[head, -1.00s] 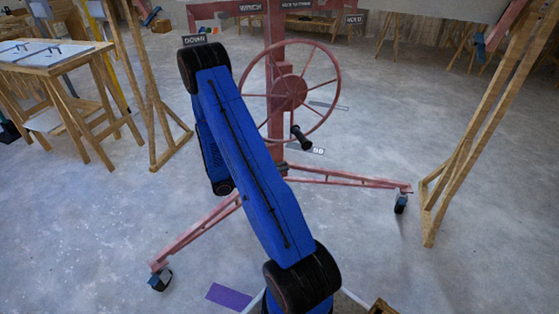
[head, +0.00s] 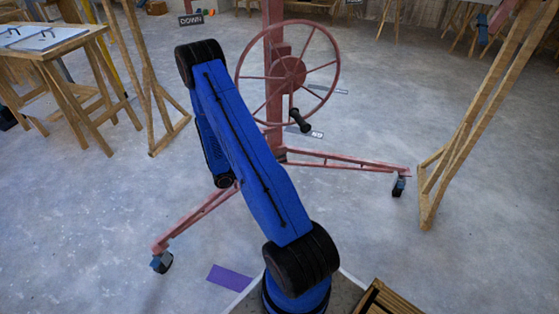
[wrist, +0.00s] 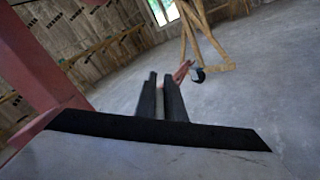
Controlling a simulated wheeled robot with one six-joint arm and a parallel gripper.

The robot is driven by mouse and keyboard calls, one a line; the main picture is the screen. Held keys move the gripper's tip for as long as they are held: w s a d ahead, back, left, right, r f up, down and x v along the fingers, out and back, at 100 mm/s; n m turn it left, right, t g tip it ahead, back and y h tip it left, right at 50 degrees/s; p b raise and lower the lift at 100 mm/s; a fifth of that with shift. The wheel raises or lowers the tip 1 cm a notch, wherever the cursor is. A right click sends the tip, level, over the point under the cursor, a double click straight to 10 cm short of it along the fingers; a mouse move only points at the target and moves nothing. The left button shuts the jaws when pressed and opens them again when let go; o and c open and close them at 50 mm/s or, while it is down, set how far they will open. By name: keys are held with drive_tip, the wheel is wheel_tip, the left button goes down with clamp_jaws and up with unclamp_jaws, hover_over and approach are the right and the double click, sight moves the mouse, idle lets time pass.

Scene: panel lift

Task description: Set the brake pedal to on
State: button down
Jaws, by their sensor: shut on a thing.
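I cannot make out the brake pedal in either view. The pink-red lift (head: 273,120) stands on splayed legs. One leg ends in a caster (head: 161,262) at the lower left, another in a caster (head: 398,187) at the right. A spoked wheel (head: 288,72) with a black handle (head: 300,121) is on its mast. Beyond the fingertips are a red leg end and a caster (wrist: 198,75). In the head view my arm hides the gripper.
A wooden table (head: 60,45) stands at the left, with a wooden trestle (head: 150,90) beside it. A wooden frame (head: 465,130) rises at the right. A red post (wrist: 35,65) is close at the left of the wrist view. Open floor lies around the lift's legs.

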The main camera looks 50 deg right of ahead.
drive_tip(key=shift+w, duration=0.2)
drive_tip(key=c, duration=1.9)
unclamp_jaws()
drive_tip(key=shift+a, duration=0.15)
drive_tip(key=v, duration=1.7)
drive_tip(key=shift+a+f, duration=0.1)
drive_tip(key=shift+a, duration=0.05)
